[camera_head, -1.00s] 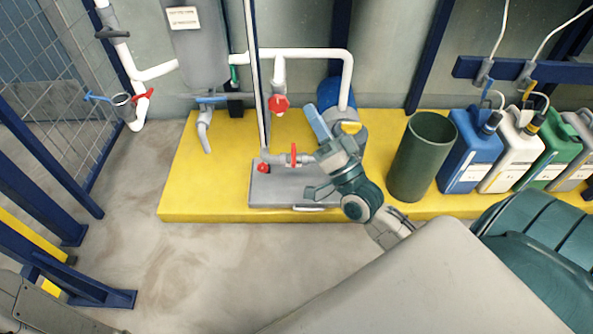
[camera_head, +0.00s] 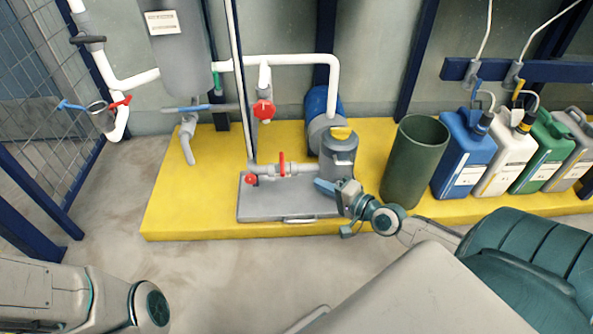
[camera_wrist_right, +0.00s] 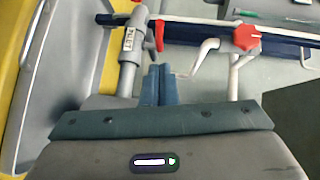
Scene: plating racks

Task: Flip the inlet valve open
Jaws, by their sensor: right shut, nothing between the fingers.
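A small valve with a red lever (camera_head: 282,163) sits on the short grey horizontal pipe (camera_head: 300,169) in front of the pump. The lever stands up across the pipe. In the right wrist view, the red lever (camera_wrist_right: 159,35) shows just beyond my fingertips, beside a pipe with a white label (camera_wrist_right: 129,39) too small to read surely. My right gripper (camera_head: 322,186) is shut and empty, low in front of the pump, right of the lever and apart from it. In the wrist view its blue fingers (camera_wrist_right: 159,82) are together. My left gripper is out of view.
A red handwheel valve (camera_head: 263,110) is above the lever. The grey pump (camera_head: 338,147) and green bin (camera_head: 415,160) stand close to my right gripper. Several canisters (camera_head: 465,150) stand at right. A slim post (camera_head: 241,80) rises left of the lever. The floor in front is clear.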

